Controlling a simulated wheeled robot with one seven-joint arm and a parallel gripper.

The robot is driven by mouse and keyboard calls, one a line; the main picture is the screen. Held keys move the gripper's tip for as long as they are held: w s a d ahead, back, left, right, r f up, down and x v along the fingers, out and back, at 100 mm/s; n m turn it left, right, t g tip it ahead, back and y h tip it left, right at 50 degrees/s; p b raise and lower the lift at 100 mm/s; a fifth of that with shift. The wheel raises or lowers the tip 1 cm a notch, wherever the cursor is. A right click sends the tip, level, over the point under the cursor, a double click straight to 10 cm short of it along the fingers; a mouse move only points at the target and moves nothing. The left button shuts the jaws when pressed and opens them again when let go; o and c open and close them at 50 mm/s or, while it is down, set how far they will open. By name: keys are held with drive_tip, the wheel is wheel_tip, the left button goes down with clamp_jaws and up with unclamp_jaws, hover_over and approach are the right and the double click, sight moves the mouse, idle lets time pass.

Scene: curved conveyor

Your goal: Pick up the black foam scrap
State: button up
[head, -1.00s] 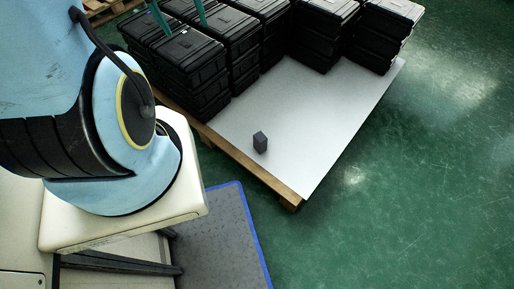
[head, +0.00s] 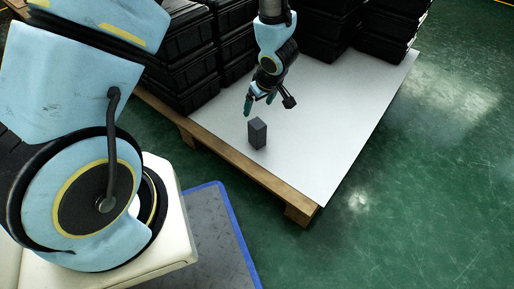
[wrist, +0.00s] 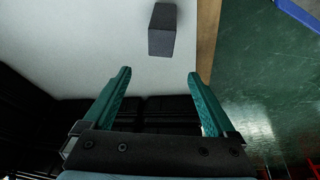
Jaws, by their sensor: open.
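The black foam scrap (head: 257,133) is a small dark grey block standing on the white sheet of the pallet, near its front wooden edge. It also shows in the wrist view (wrist: 162,30), at the top middle, beyond the fingertips. My gripper (head: 260,103) is just above and behind the scrap in the head view, apart from it. In the wrist view my gripper (wrist: 158,76) has its two teal fingers spread wide with nothing between them.
The scrap's pallet sheet (head: 345,120) is bare around it. Stacks of black cases (head: 185,75) stand behind and to the left. A wooden pallet edge (head: 225,158) runs in front. Green floor (head: 420,200) is open at right, and a blue-edged grey mat (head: 215,235) lies in front.

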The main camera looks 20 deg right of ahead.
drive_tip(key=b, duration=0.2)
hover_over(258, 126)
drive_tip(key=s, duration=0.2)
drive_tip(key=shift+y, duration=0.4)
drive_tip(key=f, duration=0.4)
drive_tip(key=shift+w+d+f, duration=0.1)
drive_tip(key=shift+d+f, duration=0.1)
drive_tip(key=shift+f, duration=0.1)
drive_tip(key=b+x, duration=0.2)
drive_tip(key=x, duration=0.3)
drive_tip(key=shift+f+b, duration=0.1)
drive_tip(key=shift+b, duration=0.25)
drive_tip(key=b+x, duration=0.2)
drive_tip(key=x, duration=0.1)
drive_tip(key=b+x, duration=0.2)
drive_tip(key=shift+w+d, duration=0.3)
